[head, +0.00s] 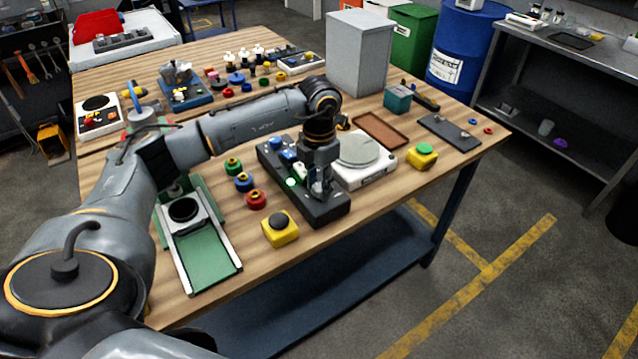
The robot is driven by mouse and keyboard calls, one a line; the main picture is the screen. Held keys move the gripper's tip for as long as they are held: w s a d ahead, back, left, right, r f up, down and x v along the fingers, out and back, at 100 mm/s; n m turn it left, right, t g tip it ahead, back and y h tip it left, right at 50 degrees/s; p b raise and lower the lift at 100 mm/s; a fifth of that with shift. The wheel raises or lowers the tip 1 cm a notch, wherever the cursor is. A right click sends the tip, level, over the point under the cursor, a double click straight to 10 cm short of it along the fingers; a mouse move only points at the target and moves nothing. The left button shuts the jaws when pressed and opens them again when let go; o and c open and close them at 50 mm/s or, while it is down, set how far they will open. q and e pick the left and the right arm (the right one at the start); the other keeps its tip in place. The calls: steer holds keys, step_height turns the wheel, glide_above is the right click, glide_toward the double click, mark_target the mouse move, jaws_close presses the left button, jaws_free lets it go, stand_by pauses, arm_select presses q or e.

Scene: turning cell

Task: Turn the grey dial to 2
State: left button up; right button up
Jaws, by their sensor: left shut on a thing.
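A dark control box (333,209) lies on the wooden table, with blue and white-green controls on its far part. My left gripper (320,190) points down over the near part of this box. Its fingers are shut on the grey dial there, which is mostly hidden between them. The dial's markings and where it points are too small and covered to read. My right gripper is not in view.
A white round-topped scale (362,160) stands close to the right of the box. A yellow block with a black button (280,229) and several coloured knobs (256,199) stand to the left. A green tray (210,258) lies further left. The table's front edge is near.

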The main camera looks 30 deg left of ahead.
mark_target(319, 186)
arm_select(q)
steer(key=o, duration=1.1)
steer(key=shift+o, duration=0.2)
step_height(319, 186, up, 12)
